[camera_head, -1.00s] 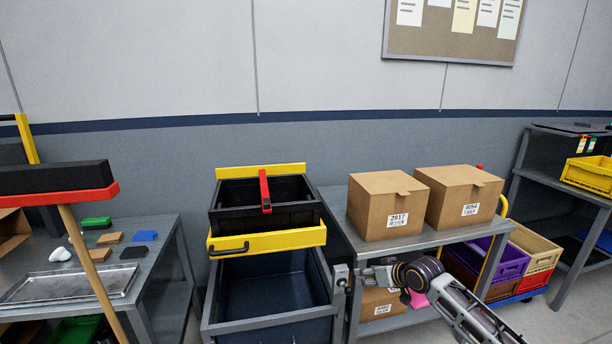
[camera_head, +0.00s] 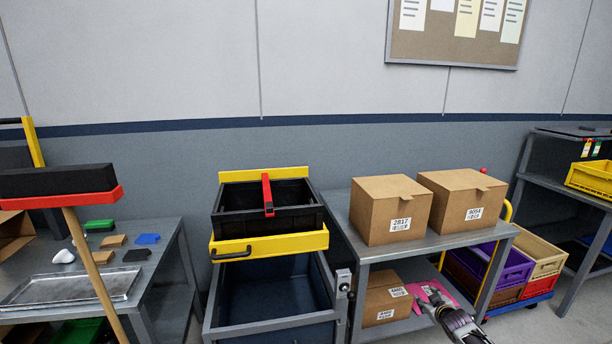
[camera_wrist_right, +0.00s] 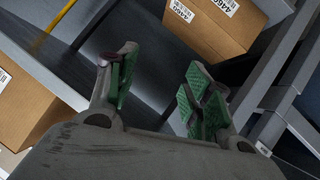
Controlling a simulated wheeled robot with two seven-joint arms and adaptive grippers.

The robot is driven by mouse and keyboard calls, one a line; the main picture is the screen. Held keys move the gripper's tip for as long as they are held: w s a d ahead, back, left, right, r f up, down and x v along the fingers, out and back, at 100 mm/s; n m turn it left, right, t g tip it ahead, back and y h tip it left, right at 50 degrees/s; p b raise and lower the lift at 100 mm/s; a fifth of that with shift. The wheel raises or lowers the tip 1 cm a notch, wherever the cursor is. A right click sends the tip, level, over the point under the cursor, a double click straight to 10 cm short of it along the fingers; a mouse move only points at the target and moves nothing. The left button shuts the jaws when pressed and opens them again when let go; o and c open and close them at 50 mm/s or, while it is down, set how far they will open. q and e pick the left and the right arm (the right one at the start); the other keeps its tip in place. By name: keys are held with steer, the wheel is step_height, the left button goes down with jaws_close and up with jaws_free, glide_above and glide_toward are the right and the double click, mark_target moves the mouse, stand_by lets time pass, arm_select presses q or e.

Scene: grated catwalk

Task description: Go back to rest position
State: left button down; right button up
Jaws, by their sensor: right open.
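My right gripper (camera_head: 432,300) is low at the right in the head view, in front of the cart's lower shelf. In the right wrist view its two green-padded fingers (camera_wrist_right: 160,75) stand apart with nothing between them. My left gripper is not in view. A pink item (camera_head: 438,290) lies on the lower shelf by the right gripper and is partly hidden by it.
A grey cart (camera_head: 420,241) carries two cardboard boxes (camera_head: 390,210) on top and another box (camera_head: 384,298) below. A dark bin (camera_head: 270,290) with yellow edging stands left of it. Purple and other crates (camera_head: 510,268) stand at the right.

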steer(key=s+f+g+h, duration=0.1)
steer(key=s+f+g, duration=0.5)
steer(key=s+f, duration=2.4)
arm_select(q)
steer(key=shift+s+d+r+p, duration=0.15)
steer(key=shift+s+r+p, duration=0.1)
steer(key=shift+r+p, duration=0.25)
arm_select(e)
steer(key=s+a+f+g, duration=0.1)
steer(key=s+a+f, duration=0.3)
steer(key=s, duration=0.8)
steer(key=s+a+f+m+g+y, duration=0.1)
steer(key=s+a+f, duration=0.3)
steer(key=s, duration=0.8)
steer(key=s+a+f+g, duration=0.2)
steer(key=s+a+f, duration=0.3)
steer(key=s, duration=0.7)
step_height(320, 180, down, 2)
steer(key=shift+s+m+g, duration=0.15)
steer(key=shift+m+g, duration=0.15)
steer(key=shift+g, duration=0.1)
